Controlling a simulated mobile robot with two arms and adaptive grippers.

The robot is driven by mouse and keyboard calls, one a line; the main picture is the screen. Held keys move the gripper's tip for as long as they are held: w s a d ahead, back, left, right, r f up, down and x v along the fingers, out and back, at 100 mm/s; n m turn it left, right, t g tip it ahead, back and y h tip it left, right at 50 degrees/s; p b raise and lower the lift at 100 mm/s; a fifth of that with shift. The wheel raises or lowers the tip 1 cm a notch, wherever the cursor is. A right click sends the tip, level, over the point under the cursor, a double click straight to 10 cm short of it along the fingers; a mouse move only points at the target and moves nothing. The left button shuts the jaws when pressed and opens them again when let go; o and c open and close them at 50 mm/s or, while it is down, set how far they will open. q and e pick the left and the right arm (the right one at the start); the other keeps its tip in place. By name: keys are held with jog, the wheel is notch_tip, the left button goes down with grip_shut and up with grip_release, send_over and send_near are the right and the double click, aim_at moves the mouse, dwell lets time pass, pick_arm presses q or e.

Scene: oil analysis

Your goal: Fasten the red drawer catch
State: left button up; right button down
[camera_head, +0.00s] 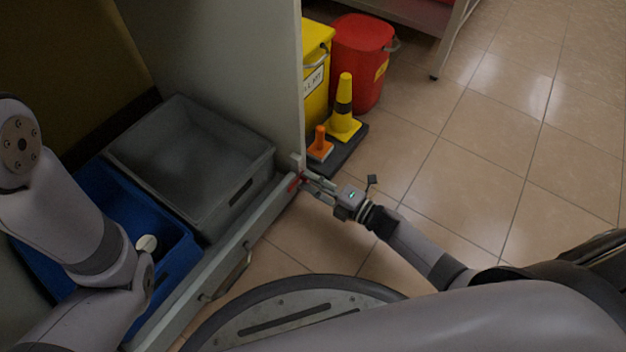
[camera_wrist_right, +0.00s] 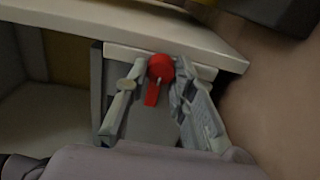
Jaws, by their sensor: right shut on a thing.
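The red drawer catch (camera_head: 294,184) is at the far end of the open drawer's front (camera_head: 225,258), beside the cabinet's side panel. In the right wrist view the catch (camera_wrist_right: 160,68) has a round red knob with a short red tab pointing down and slightly left. My right gripper (camera_head: 306,182) reaches it from the right. In the wrist view its two fingers (camera_wrist_right: 156,86) stand on either side of the catch, shut on it. The fingers partly hide the catch in the head view. My left arm is at the left, and its gripper does not show.
A grey crate (camera_head: 262,166) and a blue crate (camera_head: 181,262) sit in the drawer. The tiled floor at right is clear.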

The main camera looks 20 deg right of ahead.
jog(key=c, duration=1.3)
grip_release()
jog(key=shift+c, duration=0.2)
jog(key=v, duration=1.2)
jog(key=shift+d, duration=0.1)
